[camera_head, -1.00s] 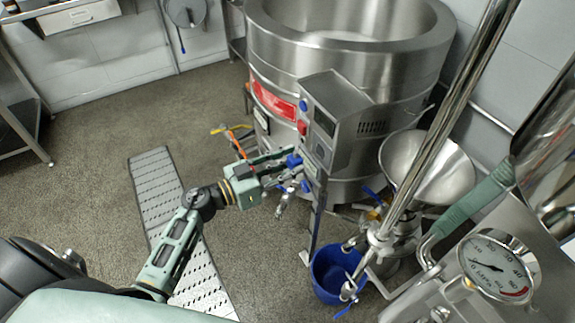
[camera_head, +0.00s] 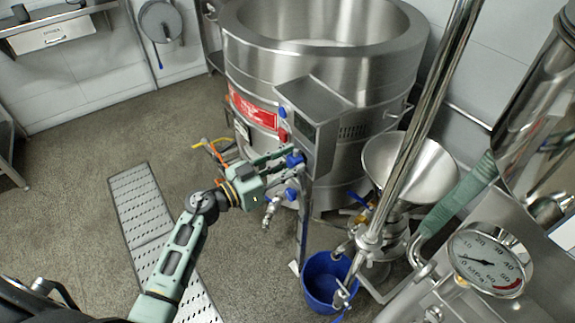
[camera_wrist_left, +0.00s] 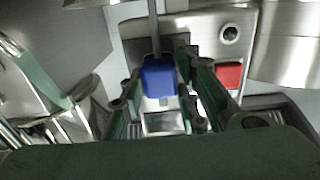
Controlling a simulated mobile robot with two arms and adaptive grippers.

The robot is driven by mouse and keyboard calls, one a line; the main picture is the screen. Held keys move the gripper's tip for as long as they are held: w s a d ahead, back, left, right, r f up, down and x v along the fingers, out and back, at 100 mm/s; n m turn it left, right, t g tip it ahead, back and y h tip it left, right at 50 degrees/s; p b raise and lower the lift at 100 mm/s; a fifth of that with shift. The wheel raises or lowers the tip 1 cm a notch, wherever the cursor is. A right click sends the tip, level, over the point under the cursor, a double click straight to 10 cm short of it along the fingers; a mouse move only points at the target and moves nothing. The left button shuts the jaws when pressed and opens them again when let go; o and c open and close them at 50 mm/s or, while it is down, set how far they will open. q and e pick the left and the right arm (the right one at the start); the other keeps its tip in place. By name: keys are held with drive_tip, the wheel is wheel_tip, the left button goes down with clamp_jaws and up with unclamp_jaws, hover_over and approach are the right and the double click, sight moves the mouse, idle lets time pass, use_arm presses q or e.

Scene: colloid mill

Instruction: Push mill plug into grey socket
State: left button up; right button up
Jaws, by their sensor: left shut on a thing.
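My left gripper (camera_head: 284,161) is shut on the blue mill plug (camera_head: 295,160), beside the lower side of the steel control box. The plug also shows between the fingers in the left wrist view (camera_wrist_left: 159,77), with a cable or rod running up from it. A silvery-grey square part (camera_wrist_left: 163,123) sits directly below the plug in that view; I cannot tell for sure that it is the grey socket, or whether the plug touches it. A red part (camera_wrist_left: 228,75) is beside the right finger. The right gripper is not in view.
The control box (camera_head: 318,120) is on the large steel kettle (camera_head: 320,60). A blue bucket (camera_head: 325,280) stands on the floor below. A steel funnel (camera_head: 405,168), a pipe and a pressure gauge (camera_head: 487,260) crowd the right. Floor at left is open around a drain grate (camera_head: 145,205).

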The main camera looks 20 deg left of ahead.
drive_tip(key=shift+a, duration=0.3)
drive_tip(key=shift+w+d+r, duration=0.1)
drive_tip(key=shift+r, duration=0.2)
use_arm(q)
drive_tip(key=shift+p, duration=0.3)
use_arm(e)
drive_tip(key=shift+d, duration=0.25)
use_arm(q)
drive_tip(key=shift+p, duration=0.4)
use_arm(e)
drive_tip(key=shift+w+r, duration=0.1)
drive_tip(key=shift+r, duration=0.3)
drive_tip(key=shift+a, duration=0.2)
use_arm(q)
drive_tip(key=shift+p, duration=0.45)
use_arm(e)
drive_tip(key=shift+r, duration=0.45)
use_arm(q)
drive_tip(key=shift+w+d, duration=0.25)
drive_tip(key=shift+w, duration=0.15)
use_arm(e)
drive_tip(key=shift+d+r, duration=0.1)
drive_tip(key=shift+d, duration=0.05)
use_arm(q)
drive_tip(key=o, duration=1.1)
drive_tip(key=shift+o, duration=0.2)
drive_tip(key=shift+s+f, duration=0.1)
